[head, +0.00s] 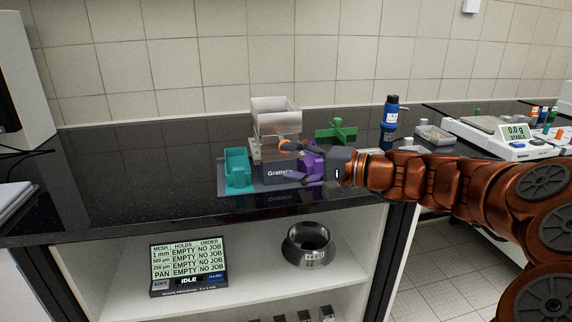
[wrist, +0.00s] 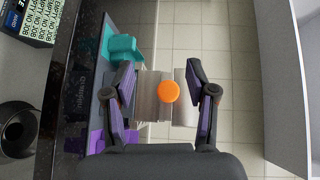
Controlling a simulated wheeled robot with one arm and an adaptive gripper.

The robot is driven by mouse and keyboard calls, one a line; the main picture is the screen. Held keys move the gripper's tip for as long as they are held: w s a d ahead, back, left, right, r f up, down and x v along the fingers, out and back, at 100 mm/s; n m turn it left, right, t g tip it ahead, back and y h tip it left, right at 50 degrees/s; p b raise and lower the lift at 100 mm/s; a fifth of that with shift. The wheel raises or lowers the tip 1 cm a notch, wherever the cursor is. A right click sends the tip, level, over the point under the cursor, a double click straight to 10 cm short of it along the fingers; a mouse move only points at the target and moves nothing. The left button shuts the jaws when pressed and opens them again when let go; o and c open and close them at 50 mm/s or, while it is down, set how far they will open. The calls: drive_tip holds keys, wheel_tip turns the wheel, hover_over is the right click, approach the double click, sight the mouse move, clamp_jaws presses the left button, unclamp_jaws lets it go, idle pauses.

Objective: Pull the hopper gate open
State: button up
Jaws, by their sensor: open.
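The shaker (head: 281,172) stands on the dark counter, with a clear hopper (head: 275,112) at its top. An orange knob (head: 284,144), apparently the gate's handle, shows at its front, partly hidden by my gripper. In the wrist view the round orange knob (wrist: 168,92) lies over a grey metal part (wrist: 147,108). My gripper (head: 288,163) is in front of the shaker. Its open fingers (wrist: 160,72) stand on either side of the knob in the wrist view, with gaps on both sides. I cannot tell the knob's depth between them.
A teal block (head: 237,168) stands left of the shaker, and a purple block (wrist: 98,143) shows in the wrist view. A green cross-shaped piece (head: 337,131) and a blue bottle (head: 390,122) stand to the right.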

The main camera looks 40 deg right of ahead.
drive_tip(key=d+m+t+h, duration=0.1)
drive_tip(key=d+m+t, duration=0.1)
drive_tip(key=d, duration=0.3)
drive_tip(key=shift+r+x, duration=0.15)
drive_tip(key=shift+x, duration=1.55)
drive_tip(key=shift+r+x, duration=0.1)
drive_tip(key=shift+x, duration=1.55)
drive_tip(key=shift+c, duration=0.2)
clamp_jaws()
